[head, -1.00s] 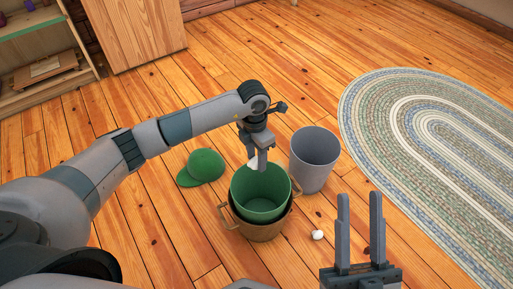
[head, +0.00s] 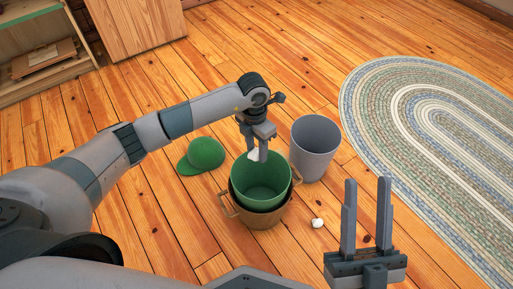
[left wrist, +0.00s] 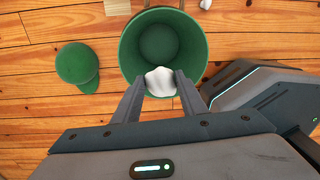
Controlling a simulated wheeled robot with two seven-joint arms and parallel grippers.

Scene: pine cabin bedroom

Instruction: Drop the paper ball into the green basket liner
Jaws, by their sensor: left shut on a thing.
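The white paper ball (left wrist: 160,81) is between the fingers of my left gripper (left wrist: 160,90), which is shut on it. In the head view the ball (head: 253,155) shows partly behind the fingers of my left gripper (head: 257,157). The green basket liner (head: 262,201) sits inside a tan woven basket (head: 247,219) with handles. The ball is over the near part of the liner's opening in the left wrist view, where the liner (left wrist: 196,75) looks empty. My right gripper (head: 366,190) is open and empty at the lower right, its fingers pointing up.
A grey bin (head: 314,158) stands just right of the basket. A green cap (head: 202,156) lies on the floor to its left. A small white object (head: 317,223) lies on the floor at right. An oval braided rug (head: 440,120) is further right.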

